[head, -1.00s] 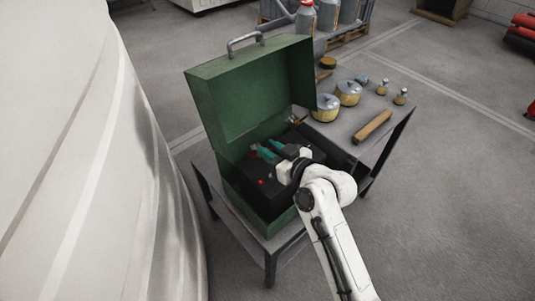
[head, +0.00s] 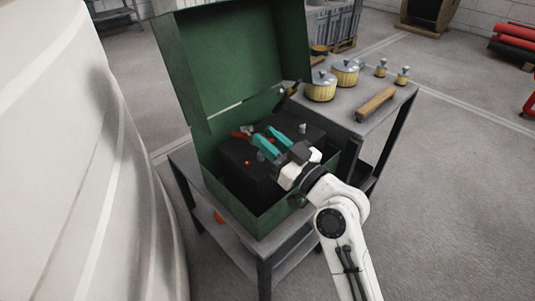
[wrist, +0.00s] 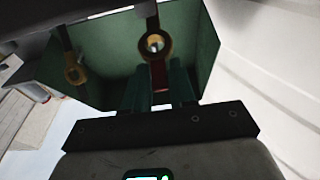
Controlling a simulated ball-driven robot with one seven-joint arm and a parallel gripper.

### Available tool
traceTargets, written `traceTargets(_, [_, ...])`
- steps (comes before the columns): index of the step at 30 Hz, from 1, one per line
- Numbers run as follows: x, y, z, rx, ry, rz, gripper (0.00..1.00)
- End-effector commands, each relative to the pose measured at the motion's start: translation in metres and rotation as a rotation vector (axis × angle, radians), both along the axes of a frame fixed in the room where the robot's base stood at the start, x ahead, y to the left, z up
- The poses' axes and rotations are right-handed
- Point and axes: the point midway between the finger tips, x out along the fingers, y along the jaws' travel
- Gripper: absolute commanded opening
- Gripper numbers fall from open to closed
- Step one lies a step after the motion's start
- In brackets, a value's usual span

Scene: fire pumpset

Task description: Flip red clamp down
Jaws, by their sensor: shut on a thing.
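The red clamp (head: 241,135) shows as a small red piece by my fingertips, over the black block (head: 240,168) inside the open green box (head: 262,222). My gripper (head: 264,137) has teal fingers and reaches into the box from the right. In the wrist view the red clamp (wrist: 158,76) lies between the two fingers, and my gripper (wrist: 157,88) is shut on it. A brass-coloured ring (wrist: 155,46) is just beyond the fingertips. The clamp's far end and its exact tilt are hard to make out.
The box's green lid (head: 235,60) stands upright behind my gripper. The box rests on a grey table (head: 190,165). Yellow-sided pots (head: 320,88) and a wooden block (head: 375,104) stand on the table at the right. A large white curved body (head: 80,170) fills the left.

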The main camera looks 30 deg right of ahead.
Motion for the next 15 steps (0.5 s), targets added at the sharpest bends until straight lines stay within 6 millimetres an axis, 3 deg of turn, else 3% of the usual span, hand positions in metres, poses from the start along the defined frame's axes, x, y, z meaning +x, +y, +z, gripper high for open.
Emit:
traceTargets(1, [0.0, 0.0, -0.012, 0.007, -0.024, 0.001, 0.0])
traceTargets(15, [-0.005, -0.001, -0.034, 0.064, -0.196, 0.001, 0.0])
